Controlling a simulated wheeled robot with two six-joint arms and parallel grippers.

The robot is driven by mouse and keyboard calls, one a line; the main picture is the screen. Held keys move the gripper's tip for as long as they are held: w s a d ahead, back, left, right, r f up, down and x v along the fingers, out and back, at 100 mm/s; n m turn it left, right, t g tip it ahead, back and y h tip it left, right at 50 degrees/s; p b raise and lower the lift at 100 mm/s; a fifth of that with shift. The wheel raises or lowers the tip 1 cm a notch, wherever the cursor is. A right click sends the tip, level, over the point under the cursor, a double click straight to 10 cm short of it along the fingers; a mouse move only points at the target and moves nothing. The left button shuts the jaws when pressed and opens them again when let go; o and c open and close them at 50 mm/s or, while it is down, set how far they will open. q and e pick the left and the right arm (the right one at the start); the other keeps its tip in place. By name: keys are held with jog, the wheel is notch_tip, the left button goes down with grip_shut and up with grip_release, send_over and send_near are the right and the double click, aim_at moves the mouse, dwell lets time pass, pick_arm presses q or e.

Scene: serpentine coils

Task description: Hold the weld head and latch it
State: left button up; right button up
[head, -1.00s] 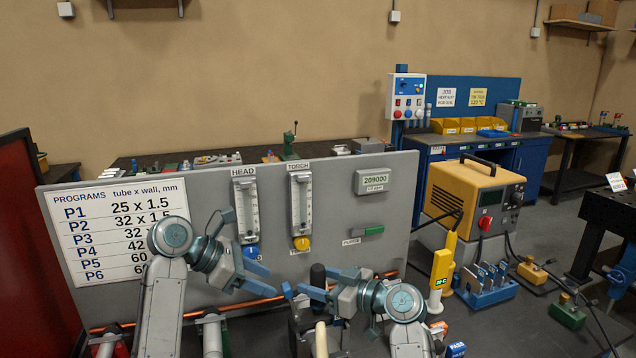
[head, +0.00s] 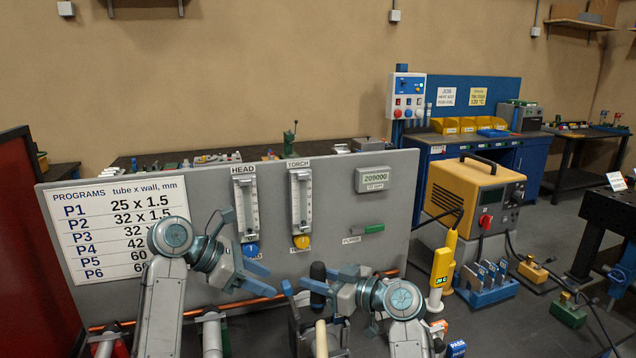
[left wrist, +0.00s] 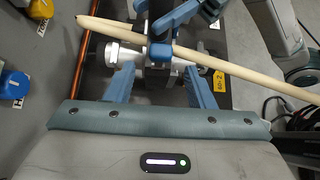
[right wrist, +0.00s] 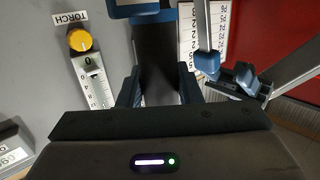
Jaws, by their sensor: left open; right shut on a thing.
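The weld head (head: 308,325) stands low at the front middle, partly hidden by my right gripper and cropped by the lower edge; its black handle (head: 318,271) points up. My right gripper (head: 303,290) is shut at the handle. In the right wrist view a dark upright part (right wrist: 155,65) lies between its fingers. My left gripper (head: 262,278) is open to the left of the head, with its fingers toward it. In the left wrist view its fingers (left wrist: 160,88) stand apart on either side of a silver and black part of the head (left wrist: 160,72). I cannot tell whether they touch; the latch is not clear.
A pale rod (left wrist: 230,68) crosses in front of the head in the left wrist view. A copper tube (head: 225,307) runs along the foot of the grey panel (head: 330,220). A yellow-handled tool (head: 443,262) and an orange power unit (head: 475,195) stand right.

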aim_at(287, 289)
pick_arm(q)
jog(key=shift+d, duration=0.1)
dwell(0.3)
jog(key=shift+x, duration=1.15)
jog(key=shift+d, duration=0.2)
jog(key=shift+x, duration=1.9)
jog(key=shift+w, duration=0.1)
jog(key=c, duration=0.8)
